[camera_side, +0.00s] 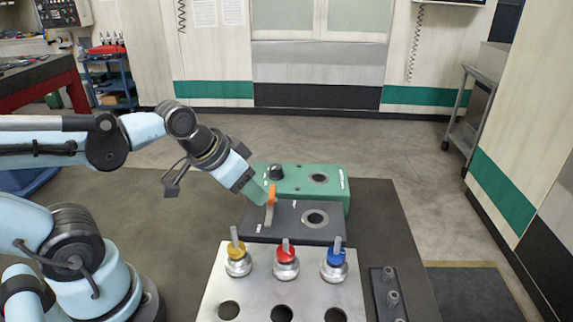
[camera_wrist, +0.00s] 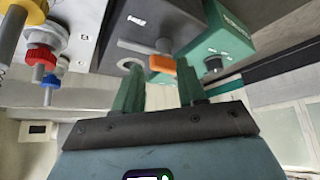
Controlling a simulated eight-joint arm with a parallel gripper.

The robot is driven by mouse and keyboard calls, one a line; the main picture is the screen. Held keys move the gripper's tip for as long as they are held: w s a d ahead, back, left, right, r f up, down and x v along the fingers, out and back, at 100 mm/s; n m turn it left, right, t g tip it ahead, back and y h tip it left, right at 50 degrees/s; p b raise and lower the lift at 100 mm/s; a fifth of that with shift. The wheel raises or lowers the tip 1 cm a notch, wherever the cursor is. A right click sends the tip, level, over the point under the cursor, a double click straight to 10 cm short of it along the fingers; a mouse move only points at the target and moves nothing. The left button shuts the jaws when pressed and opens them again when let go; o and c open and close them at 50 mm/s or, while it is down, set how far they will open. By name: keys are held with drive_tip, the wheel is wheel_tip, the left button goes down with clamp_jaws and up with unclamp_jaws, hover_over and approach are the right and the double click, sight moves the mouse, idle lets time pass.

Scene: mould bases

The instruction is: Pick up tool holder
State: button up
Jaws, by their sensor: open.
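Three tool holders stand upright in a row in the far holes of a pale metal rack (camera_side: 255,293). One has a yellow ring (camera_side: 237,250), one a red ring (camera_side: 286,254) and one a blue ring (camera_side: 335,257). In the wrist view the yellow (camera_wrist: 14,22), red (camera_wrist: 41,55) and blue (camera_wrist: 50,82) ones show at the upper left. My gripper (camera_side: 258,192) is open, with green fingers, above the dark block beyond the rack. In the wrist view an orange-tipped lever (camera_wrist: 162,64) appears between my fingertips (camera_wrist: 160,78); whether they touch it is unclear.
The dark block (camera_side: 283,231) has a round socket (camera_side: 315,218). A green box (camera_side: 325,185) with a black knob (camera_side: 276,172) stands behind it. The near rack holes look empty. A dark strip with several pegs (camera_side: 391,296) lies to the right.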

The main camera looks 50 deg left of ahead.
drive_tip(key=f+m+g+h, duration=0.1)
drive_tip(key=s+d+f+m+g+h, duration=0.1)
drive_tip(key=m+h, duration=0.1)
drive_tip(key=d+f+m+h, duration=0.1)
drive_tip(key=h, duration=0.1)
drive_tip(key=shift+s+d+f+g, duration=0.1)
drive_tip(key=shift+s+d+g, duration=0.15)
drive_tip(key=shift+g, duration=0.15)
drive_tip(key=shift+s+d+m+h, duration=0.1)
drive_tip(key=shift+d+m+h, duration=0.3)
drive_tip(key=shift+m+h, duration=0.45)
drive_tip(key=r+m+h, duration=0.1)
drive_tip(key=m+h, duration=0.1)
drive_tip(key=s+r+m+h, duration=0.1)
drive_tip(key=m+h, duration=0.1)
drive_tip(key=m, duration=0.1)
drive_tip(key=r+m+h, duration=0.1)
drive_tip(key=m+h, duration=0.1)
drive_tip(key=shift+s+d+m+g, duration=0.25)
drive_tip(key=shift+s+d+g, duration=0.15)
drive_tip(key=shift+s+r+m+h, duration=0.35)
drive_tip(key=shift+r+m+h, duration=0.15)
drive_tip(key=shift+m, duration=0.4)
drive_tip(key=shift+d, duration=0.35)
hover_over(275, 257)
drive_tip(key=shift+f, duration=1.05)
clamp_jaws()
